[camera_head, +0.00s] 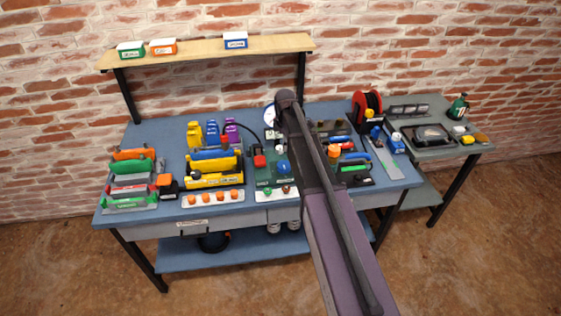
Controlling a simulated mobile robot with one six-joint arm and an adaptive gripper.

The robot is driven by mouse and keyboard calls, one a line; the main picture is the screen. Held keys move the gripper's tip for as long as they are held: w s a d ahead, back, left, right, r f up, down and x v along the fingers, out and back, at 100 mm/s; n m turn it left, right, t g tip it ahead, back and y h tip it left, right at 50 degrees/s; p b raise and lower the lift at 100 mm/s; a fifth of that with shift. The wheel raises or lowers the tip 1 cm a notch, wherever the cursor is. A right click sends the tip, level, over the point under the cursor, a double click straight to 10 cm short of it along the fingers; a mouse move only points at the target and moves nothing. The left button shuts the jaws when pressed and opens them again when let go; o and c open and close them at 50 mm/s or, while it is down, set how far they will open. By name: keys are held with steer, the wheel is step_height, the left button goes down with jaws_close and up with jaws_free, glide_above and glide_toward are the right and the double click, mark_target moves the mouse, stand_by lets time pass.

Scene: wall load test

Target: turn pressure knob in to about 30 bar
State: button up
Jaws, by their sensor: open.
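A round white dial with a blue rim (269,115), which looks like a pressure gauge, stands at the back middle of the blue workbench (165,224). My arm partly covers it, and its reading is too small to tell. In front of it is a dark green panel (263,180) with a red part (259,161) and a round blue knob-like part (283,167). I cannot tell for sure which part is the pressure knob. My arm reaches up over the bench from the bottom right. My gripper cannot be made out; it is hidden behind the arm.
Colored tool racks (130,180) and yellow holders (215,178) crowd the bench's left. A red reel (367,106) and more tools stand right. A shelf (205,49) with small boxes runs above the back. A grey side table (455,150) adjoins at right.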

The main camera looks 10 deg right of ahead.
mark_target(284, 164)
steer(key=shift+w, duration=0.15)
steer(key=shift+a, duration=0.1)
steer(key=f+b, duration=1.3)
steer(key=shift+w+f+b, duration=0.3)
steer(key=shift+f+b, duration=0.05)
steer(key=shift+b, duration=0.05)
stand_by(0.7)
stand_by(0.4)
